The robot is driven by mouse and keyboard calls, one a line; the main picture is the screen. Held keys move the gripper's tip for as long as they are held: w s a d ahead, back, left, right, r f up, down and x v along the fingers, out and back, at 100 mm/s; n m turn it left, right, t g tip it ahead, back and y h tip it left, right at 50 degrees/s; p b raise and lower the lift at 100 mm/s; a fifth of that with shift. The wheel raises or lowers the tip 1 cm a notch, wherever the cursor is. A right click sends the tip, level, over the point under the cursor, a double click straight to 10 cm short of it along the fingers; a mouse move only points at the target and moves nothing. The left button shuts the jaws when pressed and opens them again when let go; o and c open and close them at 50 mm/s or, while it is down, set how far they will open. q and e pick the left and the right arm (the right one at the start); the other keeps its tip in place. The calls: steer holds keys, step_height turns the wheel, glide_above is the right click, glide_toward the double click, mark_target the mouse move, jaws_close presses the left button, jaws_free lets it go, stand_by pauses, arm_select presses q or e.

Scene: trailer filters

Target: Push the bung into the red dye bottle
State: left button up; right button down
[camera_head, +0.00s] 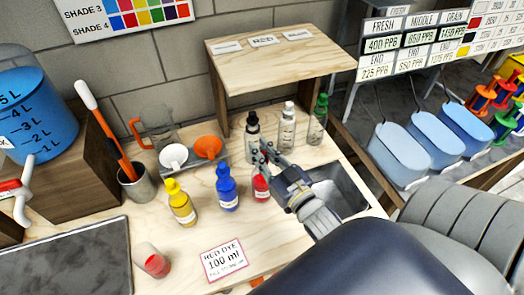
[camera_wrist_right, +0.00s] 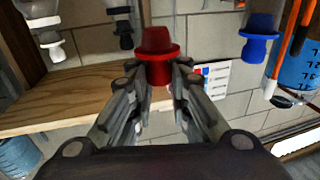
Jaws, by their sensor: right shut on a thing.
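The red dye bottle (camera_head: 261,188) stands on the wooden bench, right of the blue bottle. Its top is hidden behind my right gripper (camera_head: 267,159), which reaches in from the right. In the right wrist view, which is upside down, the fingers of that gripper (camera_wrist_right: 159,82) are shut on the red bung (camera_wrist_right: 159,70). A flange and a tapered red part show beyond the fingertips. I cannot tell whether the bung touches the bottle or how deep it sits. My left gripper is out of view.
Blue (camera_head: 227,188) and yellow (camera_head: 181,205) bottles stand close on the left. A dark bottle (camera_head: 253,140) and a white one (camera_head: 286,128) stand behind, below a raised wooden shelf (camera_head: 275,65). A beaker with red liquid (camera_head: 154,262) and a red dye card (camera_head: 225,260) lie nearer.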

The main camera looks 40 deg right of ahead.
steer(key=shift+f, duration=0.1)
stand_by(0.3)
steer(key=c, duration=0.9)
jaws_free()
steer(key=shift+c, duration=0.2)
step_height(320, 180, up, 7)
steer(key=p, duration=0.7)
steer(key=shift+p, duration=0.35)
